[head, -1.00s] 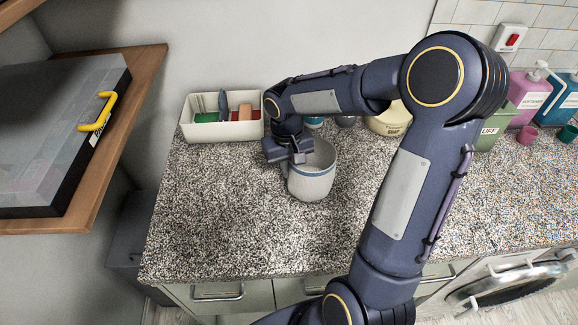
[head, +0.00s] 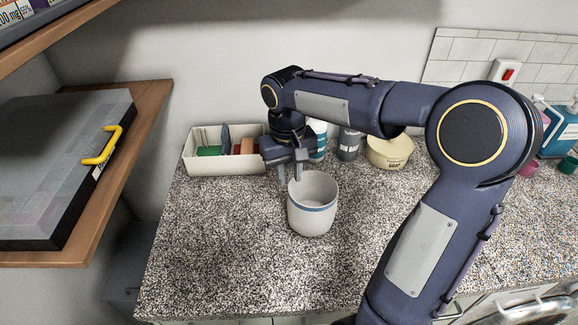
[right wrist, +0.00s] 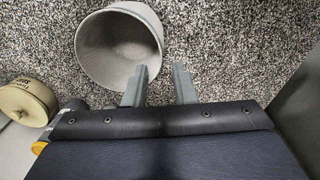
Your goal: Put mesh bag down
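No clear mesh bag shows in either view. A round, pale, open-topped container (head: 312,215) with a blue band stands upright on the speckled counter in the head view. Its grey, empty-looking inside shows in the right wrist view (right wrist: 112,50). My right gripper (head: 290,177) is at the container's back-left rim, fingers pointing down. In the right wrist view the fingers (right wrist: 160,88) are apart with only counter between them. One finger overlaps the container's rim in that view; I cannot tell whether it touches. My left gripper is not in view.
A cream divided bin (head: 215,163) with coloured items stands at the back left. A cream tub (head: 390,153) and a grey bottle (head: 348,145) stand behind my right arm. A wooden shelf (head: 75,257) holds a case at left. The counter's front left is clear.

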